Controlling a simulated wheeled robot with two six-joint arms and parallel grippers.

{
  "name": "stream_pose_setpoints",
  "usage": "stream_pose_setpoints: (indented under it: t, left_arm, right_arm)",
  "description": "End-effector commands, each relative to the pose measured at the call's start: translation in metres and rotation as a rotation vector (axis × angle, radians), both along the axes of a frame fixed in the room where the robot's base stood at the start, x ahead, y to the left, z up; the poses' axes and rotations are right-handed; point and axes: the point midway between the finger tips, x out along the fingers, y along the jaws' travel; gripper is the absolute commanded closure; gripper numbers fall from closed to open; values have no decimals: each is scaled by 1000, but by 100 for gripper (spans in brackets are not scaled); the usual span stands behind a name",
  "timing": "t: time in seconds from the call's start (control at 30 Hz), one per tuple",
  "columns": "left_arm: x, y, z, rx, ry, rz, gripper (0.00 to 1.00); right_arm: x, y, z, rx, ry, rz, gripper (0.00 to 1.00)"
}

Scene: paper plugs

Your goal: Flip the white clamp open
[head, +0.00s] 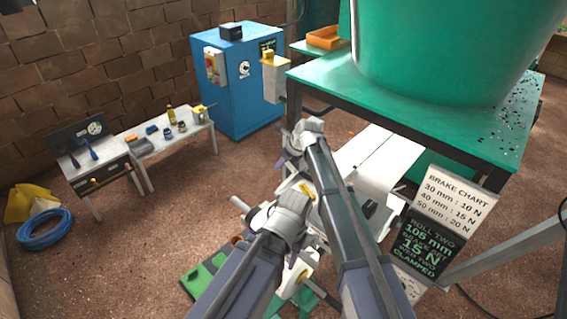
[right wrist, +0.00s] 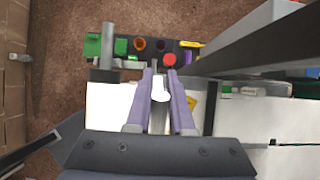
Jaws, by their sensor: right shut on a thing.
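In the right wrist view, my right gripper (right wrist: 161,78) has its two purple fingers closed around a narrow white piece, the white clamp (right wrist: 160,95). Its rounded white end shows between the fingers; the rest is hidden by the fingers and palm. I cannot tell its hinge angle. In the head view, my own grey arm links cover much of this spot, and I cannot make out the clamp there. My left gripper is not clearly seen.
A dark tray (right wrist: 128,62) with green blocks, ring-shaped pieces and a red knob (right wrist: 169,60) lies beyond the fingers. A brake chart sign (head: 455,203) stands at right. A green-topped table (head: 320,77), blue cabinet (head: 232,100) and small workbench (head: 150,148) stand farther back.

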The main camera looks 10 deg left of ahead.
Motion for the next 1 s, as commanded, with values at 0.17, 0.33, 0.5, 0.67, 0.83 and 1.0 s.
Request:
stream_pose_setpoints:
  t: [0.17, 0.33, 0.5, 0.67, 0.83, 1.0]
  left_arm:
    - [0, 0, 1, 0, 0, 0, 52]
    - [0, 0, 1, 0, 0, 0, 52]
    - [0, 0, 1, 0, 0, 0, 52]
    - [0, 0, 1, 0, 0, 0, 52]
    - [0, 0, 1, 0, 0, 0, 52]
    - [0, 0, 2, 0, 0, 0, 52]
  right_arm:
    - [1, 2, 0, -4, 3, 1, 100]
    - [1, 2, 0, -4, 2, 1, 100]
    - [1, 2, 0, -2, 2, 1, 70]
    - [1, 2, 0, -3, 1, 1, 52]
    - [1, 1, 0, -4, 2, 1, 49]
    - [0, 1, 2, -4, 2, 1, 49]
